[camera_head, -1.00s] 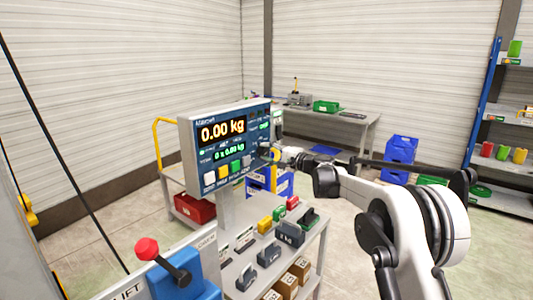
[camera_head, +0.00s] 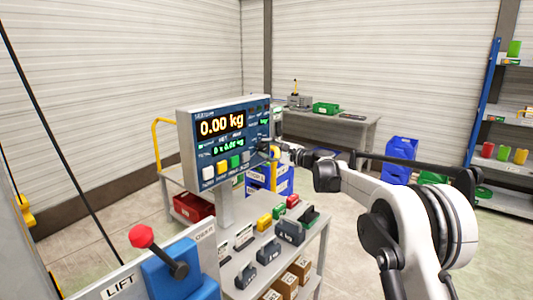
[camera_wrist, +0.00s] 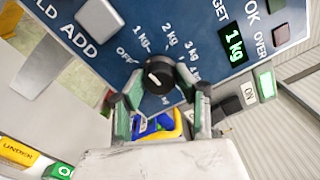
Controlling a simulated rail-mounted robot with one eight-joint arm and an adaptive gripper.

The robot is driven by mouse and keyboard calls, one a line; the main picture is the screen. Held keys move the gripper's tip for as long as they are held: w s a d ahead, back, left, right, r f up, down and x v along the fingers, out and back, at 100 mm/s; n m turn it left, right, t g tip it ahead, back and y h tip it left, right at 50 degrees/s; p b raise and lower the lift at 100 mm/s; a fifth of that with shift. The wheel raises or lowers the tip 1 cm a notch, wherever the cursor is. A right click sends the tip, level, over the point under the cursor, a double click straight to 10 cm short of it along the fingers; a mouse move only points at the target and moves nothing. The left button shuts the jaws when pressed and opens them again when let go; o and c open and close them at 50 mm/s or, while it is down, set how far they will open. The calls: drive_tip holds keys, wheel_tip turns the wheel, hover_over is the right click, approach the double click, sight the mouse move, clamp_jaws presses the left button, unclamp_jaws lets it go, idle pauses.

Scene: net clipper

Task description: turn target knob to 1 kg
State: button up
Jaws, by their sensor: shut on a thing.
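The target knob (camera_wrist: 158,73) is a black round dial with a small white mark, on the blue scale panel (camera_wrist: 125,62). Labels from OFF through 1 kg, 2 kg and 3 kg ring it. A green readout (camera_wrist: 235,44) beside it shows 1 kg. In the wrist view, my gripper (camera_wrist: 156,86) has its green-padded fingers on both sides of the knob, shut on it. Exactly where the white mark points is hard to tell. In the head view, my gripper (camera_head: 276,151) is at the right edge of the scale display (camera_head: 222,126), which reads 0.00 kg; the knob is hidden there.
Below the panel, a cart (camera_head: 312,252) carries black weights (camera_head: 290,232) and small coloured blocks. A red-knobbed lever (camera_head: 141,236) on a blue base stands at the front left. Blue crates (camera_head: 400,152) and a workbench (camera_head: 350,122) stand behind. Floor at the right is open.

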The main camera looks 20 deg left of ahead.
drive_tip(key=shift+r+m+b, duration=0.1)
drive_tip(key=shift+m+b, duration=0.4)
drive_tip(key=shift+m, duration=0.7)
drive_tip(key=o, duration=1.1)
drive_tip(key=shift+a, duration=0.15)
drive_tip(key=shift+o, duration=0.2)
drive_tip(key=v, duration=1.2)
drive_tip(key=shift+s, duration=0.1)
